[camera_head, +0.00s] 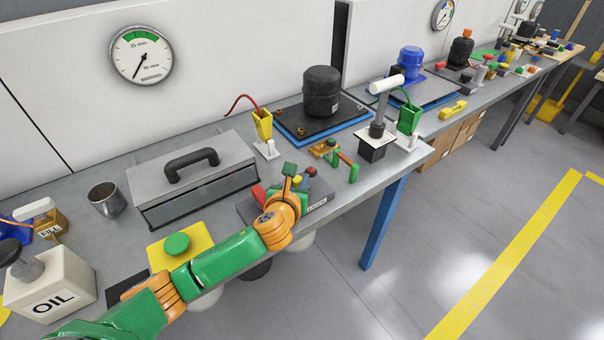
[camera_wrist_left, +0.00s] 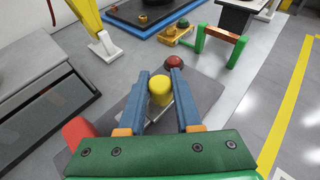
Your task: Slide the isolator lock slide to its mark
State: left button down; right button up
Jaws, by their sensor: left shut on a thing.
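The isolator unit is a dark grey block (camera_head: 318,192) at the table's front edge, with a label on its front face that I cannot read surely. In the left wrist view a yellow knob (camera_wrist_left: 160,88) stands between the two blue-grey fingers of my left gripper (camera_wrist_left: 159,93). I take it for the slide's knob; the gripper is shut on it. In the head view my left gripper (camera_head: 287,184) is over the block and hides most of the slide. A red button (camera_wrist_left: 174,62) lies just beyond the fingers, and a red part (camera_wrist_left: 80,132) is at the near left. I cannot make out the mark.
A grey toolbox (camera_head: 195,180) stands left of the block. Behind it are a yellow holder (camera_head: 263,125) and a black compressor (camera_head: 321,92) on a pallet. A green-legged bar (camera_head: 348,164) stands to the right. A yellow plate with a green button (camera_head: 176,244) lies near my arm.

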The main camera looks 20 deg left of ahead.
pick_arm(q)
jog(key=shift+s+a+r+p, duration=0.2)
jog(key=shift+s+a+p, duration=0.15)
jog(key=shift+s, duration=0.2)
jog(key=shift+s+a+f, duration=0.15)
jog(key=shift+a+f, duration=0.05)
jog(key=shift+f, duration=0.05)
jog(key=c, duration=0.6)
grip_release()
pick_arm(e)
jog(key=shift+r, duration=0.8)
pick_arm(q)
jog(key=v, duration=0.7)
pick_arm(e)
jog(key=shift+r, duration=0.3)
